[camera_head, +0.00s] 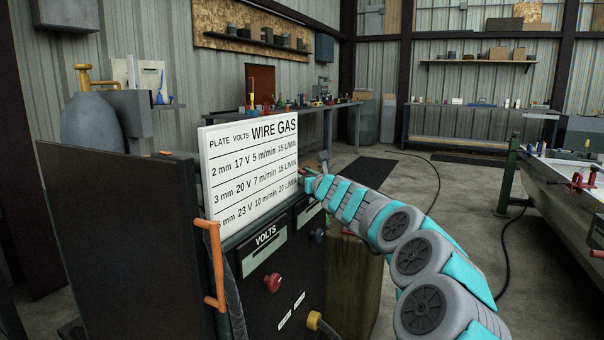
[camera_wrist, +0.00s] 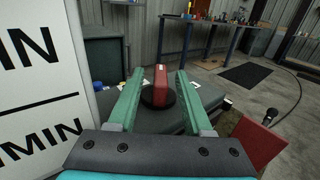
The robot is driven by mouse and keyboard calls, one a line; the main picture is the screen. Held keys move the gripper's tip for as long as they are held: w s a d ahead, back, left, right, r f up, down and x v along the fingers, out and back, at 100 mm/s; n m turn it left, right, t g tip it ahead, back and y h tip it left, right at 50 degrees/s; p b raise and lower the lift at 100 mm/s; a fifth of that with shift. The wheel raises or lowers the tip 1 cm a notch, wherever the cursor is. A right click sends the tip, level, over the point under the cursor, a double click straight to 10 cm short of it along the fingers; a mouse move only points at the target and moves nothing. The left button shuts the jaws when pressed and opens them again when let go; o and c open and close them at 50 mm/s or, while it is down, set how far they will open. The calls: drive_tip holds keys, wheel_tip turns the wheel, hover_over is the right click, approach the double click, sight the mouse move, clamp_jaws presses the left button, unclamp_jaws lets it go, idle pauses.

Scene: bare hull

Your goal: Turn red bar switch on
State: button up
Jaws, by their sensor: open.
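The red bar switch (camera_wrist: 161,76) shows in the wrist view as an upright red bar on a round black base, on the dark top of the machine. My gripper (camera_wrist: 156,73) is open, with its two green fingers on either side of the bar. Gaps show between the bar and both fingers, and nothing is held. In the head view my gripper (camera_head: 312,176) is at the machine's top beside the sign, small and partly hidden by my arm. I cannot make out the switch there.
A white settings sign (camera_head: 252,172) stands on the welding machine, close left of my gripper. The machine's front has a red knob (camera_head: 272,282) and a yellow connector (camera_head: 314,320). An orange handle (camera_head: 213,265) stands at its corner. A wooden block (camera_head: 350,285) is beside it. Open floor lies behind.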

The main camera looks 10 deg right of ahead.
drive_tip(key=shift+c, duration=0.2)
clamp_jaws()
idle(0.5)
